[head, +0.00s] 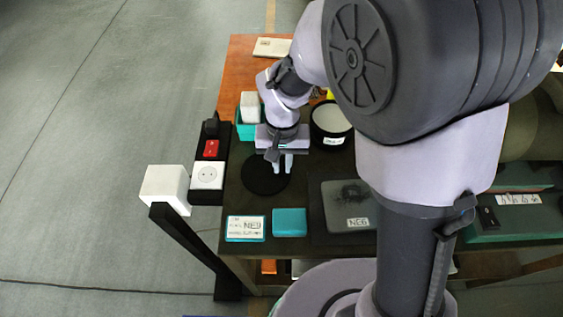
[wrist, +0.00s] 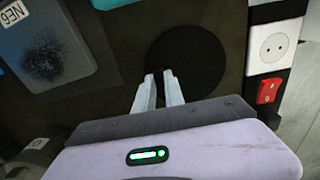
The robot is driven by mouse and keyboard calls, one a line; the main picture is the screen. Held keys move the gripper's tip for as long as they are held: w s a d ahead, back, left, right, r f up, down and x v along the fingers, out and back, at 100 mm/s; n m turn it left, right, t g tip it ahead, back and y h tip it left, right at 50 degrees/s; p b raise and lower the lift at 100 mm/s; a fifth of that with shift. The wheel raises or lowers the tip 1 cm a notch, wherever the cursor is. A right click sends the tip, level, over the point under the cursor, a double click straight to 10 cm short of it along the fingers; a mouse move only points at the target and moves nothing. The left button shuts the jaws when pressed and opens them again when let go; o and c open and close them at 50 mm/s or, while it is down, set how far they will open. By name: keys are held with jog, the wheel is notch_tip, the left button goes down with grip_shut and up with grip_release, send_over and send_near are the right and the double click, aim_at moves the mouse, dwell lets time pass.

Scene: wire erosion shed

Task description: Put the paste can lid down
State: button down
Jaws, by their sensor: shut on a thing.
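The paste can lid (head: 262,180) is a flat black disc at the left part of the dark table top. In the wrist view the lid (wrist: 195,58) lies just beyond my fingertips. My gripper (head: 281,165) points down over the lid, and its pale fingers (wrist: 160,76) are close together and shut on the lid. The part they grip is hidden between the fingertips. I cannot tell whether the lid touches the table. The open paste can (head: 331,122), black with pale contents and a white label, stands behind and to the right of the lid.
A grey NE6 plate (head: 348,205) lies right of the lid. A labelled box (head: 245,228) and a teal block (head: 290,222) lie at the front edge. A socket strip (head: 208,175) runs along the left edge. A teal bin (head: 246,131) stands behind.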

jog(key=shift+r, duration=0.1)
jog(key=c, duration=1.8)
grip_release()
jog(key=shift+f, duration=0.25)
jog(key=shift+c, duration=0.2)
jog(key=o, duration=0.4)
jog(key=shift+r, duration=0.1)
jog(key=shift+o, duration=0.2)
